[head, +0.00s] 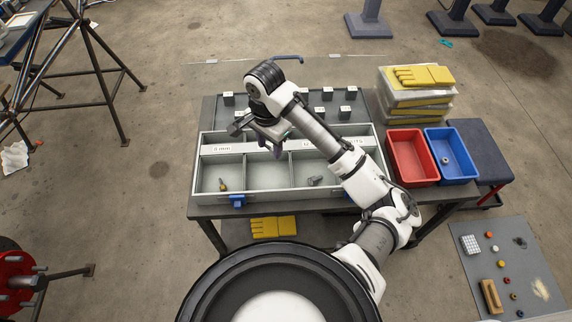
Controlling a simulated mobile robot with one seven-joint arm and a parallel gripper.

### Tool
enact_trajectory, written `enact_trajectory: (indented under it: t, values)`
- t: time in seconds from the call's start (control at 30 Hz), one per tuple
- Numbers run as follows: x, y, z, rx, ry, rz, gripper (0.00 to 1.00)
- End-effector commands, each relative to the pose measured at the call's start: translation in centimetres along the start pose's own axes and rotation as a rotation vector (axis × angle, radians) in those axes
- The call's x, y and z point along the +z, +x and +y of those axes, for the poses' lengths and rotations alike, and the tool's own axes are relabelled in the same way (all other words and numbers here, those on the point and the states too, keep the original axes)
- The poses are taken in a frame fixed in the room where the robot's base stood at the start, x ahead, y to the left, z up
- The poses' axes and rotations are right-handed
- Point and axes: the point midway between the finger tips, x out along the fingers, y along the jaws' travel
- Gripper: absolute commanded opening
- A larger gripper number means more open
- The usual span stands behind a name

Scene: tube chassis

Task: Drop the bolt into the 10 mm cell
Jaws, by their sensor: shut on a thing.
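My gripper (273,147) points down over the rear part of a pale, divided tray (198,172) on the workbench. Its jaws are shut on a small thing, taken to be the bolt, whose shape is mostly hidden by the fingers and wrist. The gripper is above the middle cell (268,178), which looks empty where it shows. The left cell (207,178) holds a small brass-coloured piece (222,185). A cell further right holds a grey piece (315,181). A white label strip (222,149) crosses the tray; the gripper and arm cover part of it, and the print is too small to read surely.
Several small dark blocks (228,98) stand behind the tray. A red bin (407,183) and a blue bin (470,175) stand to the right, with stacked cases (405,113) behind. My forearm crosses the tray's right part. Blue clips (237,201) sit on the front wall.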

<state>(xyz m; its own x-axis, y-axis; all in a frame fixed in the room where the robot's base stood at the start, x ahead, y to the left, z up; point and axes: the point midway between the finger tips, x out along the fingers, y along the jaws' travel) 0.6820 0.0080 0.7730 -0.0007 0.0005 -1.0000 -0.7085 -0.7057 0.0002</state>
Motion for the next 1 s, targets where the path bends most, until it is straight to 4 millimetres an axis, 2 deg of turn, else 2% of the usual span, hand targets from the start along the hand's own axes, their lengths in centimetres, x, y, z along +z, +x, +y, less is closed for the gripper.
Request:
enact_trajectory:
  t: [0.03, 0.2, 0.57, 0.6, 0.77, 1.0]
  values:
    - [0.0, 1.3, 0.0, 0.000, 0.000, 0.001, 0.20]
    - [0.0, 2.8, 0.0, 0.001, -0.001, 0.002, 0.20]
    - [0.0, 2.9, 0.0, 0.000, 0.000, 0.000, 0.20]
    - [0.0, 2.9, 0.0, 0.000, 0.000, 0.000, 0.45]
    - [0.0, 2.9, 0.0, 0.000, 0.000, 0.000, 0.66]
    - [0.0, 2.9, 0.0, 0.000, 0.000, 0.000, 0.67]
